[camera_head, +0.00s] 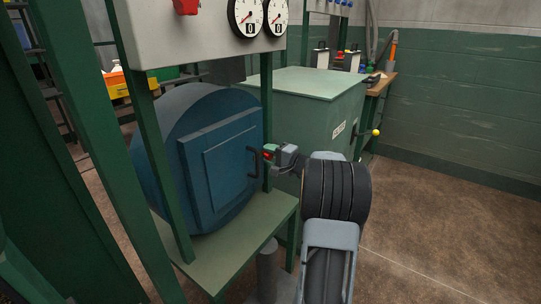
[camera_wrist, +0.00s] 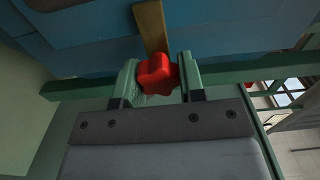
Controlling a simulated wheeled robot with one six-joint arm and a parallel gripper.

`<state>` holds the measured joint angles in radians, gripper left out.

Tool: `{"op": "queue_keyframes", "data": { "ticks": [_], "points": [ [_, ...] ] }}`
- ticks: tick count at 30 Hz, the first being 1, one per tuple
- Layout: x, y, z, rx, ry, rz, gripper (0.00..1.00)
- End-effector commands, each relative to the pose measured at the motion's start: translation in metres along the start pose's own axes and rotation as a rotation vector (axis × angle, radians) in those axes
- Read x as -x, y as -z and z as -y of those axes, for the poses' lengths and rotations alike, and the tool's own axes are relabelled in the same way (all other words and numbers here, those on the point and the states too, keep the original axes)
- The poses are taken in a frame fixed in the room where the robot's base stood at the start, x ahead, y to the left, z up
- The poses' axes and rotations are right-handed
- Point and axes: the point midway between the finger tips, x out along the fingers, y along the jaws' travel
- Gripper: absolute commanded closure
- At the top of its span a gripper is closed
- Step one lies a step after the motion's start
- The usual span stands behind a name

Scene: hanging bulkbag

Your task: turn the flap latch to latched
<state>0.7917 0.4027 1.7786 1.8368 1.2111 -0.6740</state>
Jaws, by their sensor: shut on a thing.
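The flap latch shows in the wrist view as a red lobed knob (camera_wrist: 156,73) with a brass-coloured bar (camera_wrist: 150,27) running up from it over the blue flap. My gripper (camera_wrist: 160,78) is shut on the red knob, one green finger on each side. In the head view my gripper (camera_head: 268,153) is at the right edge of the blue flap (camera_head: 220,160), beside its dark handle (camera_head: 253,162). A bit of red shows between the fingers there. The bar is hidden in the head view.
A green frame post (camera_head: 160,165) stands left of the flap, and another stands close behind my gripper. A green table (camera_head: 235,250) lies below the blue drum. A green cabinet (camera_head: 310,90) with a yellow-knobbed lever (camera_head: 375,132) stands behind. The floor at right is clear.

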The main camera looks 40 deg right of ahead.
Motion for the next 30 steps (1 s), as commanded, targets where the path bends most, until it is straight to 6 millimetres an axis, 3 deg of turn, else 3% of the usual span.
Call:
{"op": "queue_keyframes", "data": {
  "ticks": [8,17,23,30],
  "points": [
    [0.0,0.0,0.0,0.001,0.0,0.0,0.39],
    [0.003,0.001,0.0,0.0,0.0,-0.001,0.38],
    [0.029,0.001,0.002,0.0,0.0,-0.004,0.38],
    [0.079,0.001,0.003,0.0,-0.001,-0.005,0.38]
  ]
}}
